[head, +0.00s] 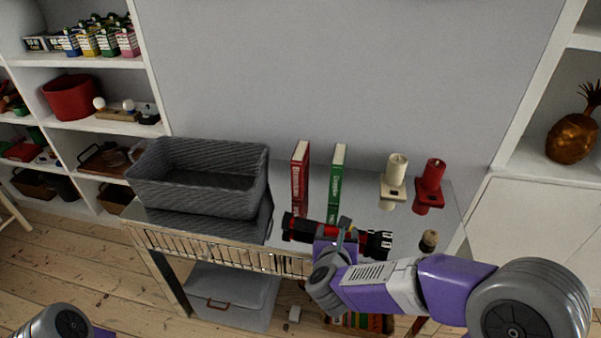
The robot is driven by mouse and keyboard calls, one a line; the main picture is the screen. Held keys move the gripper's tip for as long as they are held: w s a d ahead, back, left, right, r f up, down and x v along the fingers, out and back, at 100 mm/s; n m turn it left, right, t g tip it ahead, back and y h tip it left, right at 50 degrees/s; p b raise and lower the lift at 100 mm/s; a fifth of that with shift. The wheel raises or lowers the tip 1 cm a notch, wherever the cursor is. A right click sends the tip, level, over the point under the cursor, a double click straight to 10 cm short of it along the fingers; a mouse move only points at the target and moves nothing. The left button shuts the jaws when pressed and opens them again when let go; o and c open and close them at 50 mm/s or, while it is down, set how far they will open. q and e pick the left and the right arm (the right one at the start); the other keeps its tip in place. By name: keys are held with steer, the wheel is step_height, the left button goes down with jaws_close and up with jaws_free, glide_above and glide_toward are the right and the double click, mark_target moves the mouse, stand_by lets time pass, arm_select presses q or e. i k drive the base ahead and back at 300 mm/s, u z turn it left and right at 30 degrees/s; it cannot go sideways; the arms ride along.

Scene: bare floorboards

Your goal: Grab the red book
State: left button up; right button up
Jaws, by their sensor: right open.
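The red book (299,175) stands upright on the table, its spine towards me, left of a green book (337,180) and apart from it. My right gripper (346,228) is at the front part of the table, in front of and a little right of the red book, next to a black and red flashlight (301,228). The gripper is open; whether it touches the flashlight I cannot tell. The lower end of the red book is partly hidden by the flashlight. Of my left arm only a part shows at the lower left corner; its gripper is out of view.
A grey woven basket (200,196) stands left of the red book on the table (446,212). A small corked item (429,240) is near the right front. Shelves flank the table.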

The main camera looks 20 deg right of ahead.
mark_target(299, 163)
steer(key=i, duration=1)
